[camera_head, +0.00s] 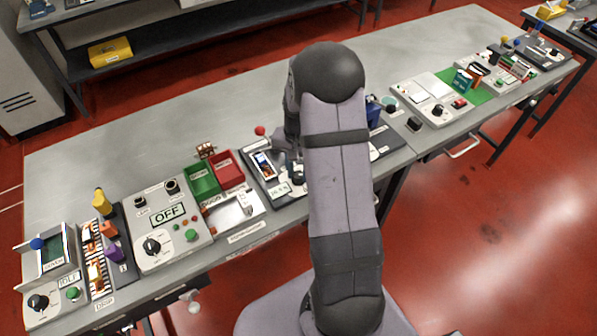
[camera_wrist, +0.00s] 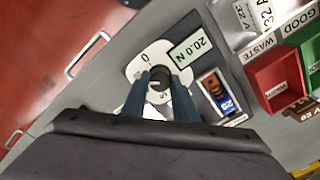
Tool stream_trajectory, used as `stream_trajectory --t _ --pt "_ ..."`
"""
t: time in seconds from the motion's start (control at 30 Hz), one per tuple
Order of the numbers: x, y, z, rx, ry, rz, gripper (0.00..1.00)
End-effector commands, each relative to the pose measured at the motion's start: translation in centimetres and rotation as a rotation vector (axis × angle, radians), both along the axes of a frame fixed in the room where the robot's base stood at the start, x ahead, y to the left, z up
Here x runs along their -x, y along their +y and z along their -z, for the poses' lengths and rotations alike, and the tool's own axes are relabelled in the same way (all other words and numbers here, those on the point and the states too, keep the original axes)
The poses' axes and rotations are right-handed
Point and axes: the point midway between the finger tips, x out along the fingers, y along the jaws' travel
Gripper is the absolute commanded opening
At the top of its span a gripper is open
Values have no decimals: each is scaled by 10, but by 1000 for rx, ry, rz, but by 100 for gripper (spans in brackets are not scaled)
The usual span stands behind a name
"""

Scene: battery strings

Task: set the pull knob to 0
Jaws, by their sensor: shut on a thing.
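The pull knob (camera_wrist: 158,75) is a dark round knob on a white dial plate (camera_wrist: 140,70) in the wrist view. A 0 is printed on the plate at the side away from my gripper, and other marks near the fingers are partly hidden. A display (camera_wrist: 191,50) beside the dial reads 20.0 N. My gripper (camera_wrist: 160,82) has its two blue-grey fingers on either side of the knob, shut on it. The knob's pointer direction is hard to tell. In the head view the knob (camera_head: 298,178) shows beside my arm, which hides part of the station.
Green and red bins (camera_head: 203,178) stand to the left of the pull station in the head view. A small photo-like screen (camera_head: 263,164) and a red-ball lever (camera_head: 260,131) are close by. An OFF panel (camera_head: 168,214) is farther left. The bench's far side is clear.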

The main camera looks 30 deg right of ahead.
Motion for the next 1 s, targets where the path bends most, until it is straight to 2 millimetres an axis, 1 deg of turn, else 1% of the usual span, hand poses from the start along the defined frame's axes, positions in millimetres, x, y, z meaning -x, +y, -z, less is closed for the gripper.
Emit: stream_trajectory --t 0.1,0.2,0.57,0.67,0.77,1.0 --pt "-1 0 -2 2 -3 109 8" --pt "-1 0 -1 2 -3 165 8" --pt "-1 -1 -1 2 -3 188 8" --pt "-1 0 -1 2 -3 225 8" --pt "-1 0 -2 1 -2 309 8" --pt "-1 -1 -1 1 -2 576 8"
